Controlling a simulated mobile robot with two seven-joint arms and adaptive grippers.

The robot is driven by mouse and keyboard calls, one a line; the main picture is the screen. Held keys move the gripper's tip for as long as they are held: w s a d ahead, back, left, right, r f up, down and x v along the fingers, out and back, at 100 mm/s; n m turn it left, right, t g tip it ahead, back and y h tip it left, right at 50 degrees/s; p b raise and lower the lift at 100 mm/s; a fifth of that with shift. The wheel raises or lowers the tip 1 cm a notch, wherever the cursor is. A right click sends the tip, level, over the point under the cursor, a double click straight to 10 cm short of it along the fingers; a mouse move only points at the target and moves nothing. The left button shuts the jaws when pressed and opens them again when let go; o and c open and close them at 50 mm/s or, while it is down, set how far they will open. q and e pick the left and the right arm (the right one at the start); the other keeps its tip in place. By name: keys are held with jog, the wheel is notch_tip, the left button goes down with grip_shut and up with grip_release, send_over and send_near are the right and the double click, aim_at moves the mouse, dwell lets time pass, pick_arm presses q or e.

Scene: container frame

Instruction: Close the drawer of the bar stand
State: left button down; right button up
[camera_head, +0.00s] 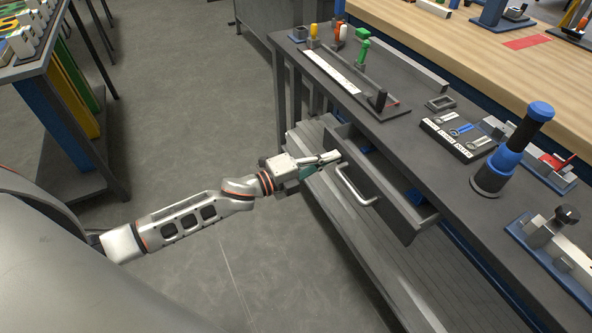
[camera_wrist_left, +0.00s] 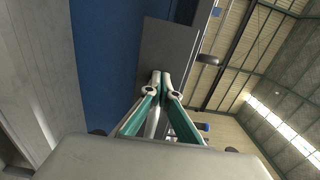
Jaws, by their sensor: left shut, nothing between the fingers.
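The bar stand (camera_head: 405,130) is a dark grey bench with a drawer (camera_head: 385,205) pulled partly out under its top. The drawer front carries a light U-shaped handle (camera_head: 352,186). Blue shows inside the drawer behind the front. My left gripper (camera_head: 335,156) is shut and empty, near the far end of the drawer front, just beyond the handle. Whether it touches the drawer is unclear. In the left wrist view the fingertips (camera_wrist_left: 161,78) are together in front of a grey panel (camera_wrist_left: 165,48). My right gripper is not in view.
A grey slatted shelf (camera_head: 400,275) lies below the drawer. A blue and black upright tool (camera_head: 515,148), a labelled block (camera_head: 460,138) and other fixtures stand on the bench top. Another rack (camera_head: 50,110) is at the left. The floor (camera_head: 200,90) between is clear.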

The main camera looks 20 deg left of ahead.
pick_arm(q)
jog(key=x, duration=0.7)
jog(key=shift+w, duration=0.1)
jog(key=shift+w+d, duration=0.35)
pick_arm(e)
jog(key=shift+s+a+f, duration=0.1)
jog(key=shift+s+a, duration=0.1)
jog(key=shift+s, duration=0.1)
pick_arm(q)
jog(key=shift+r, duration=0.1)
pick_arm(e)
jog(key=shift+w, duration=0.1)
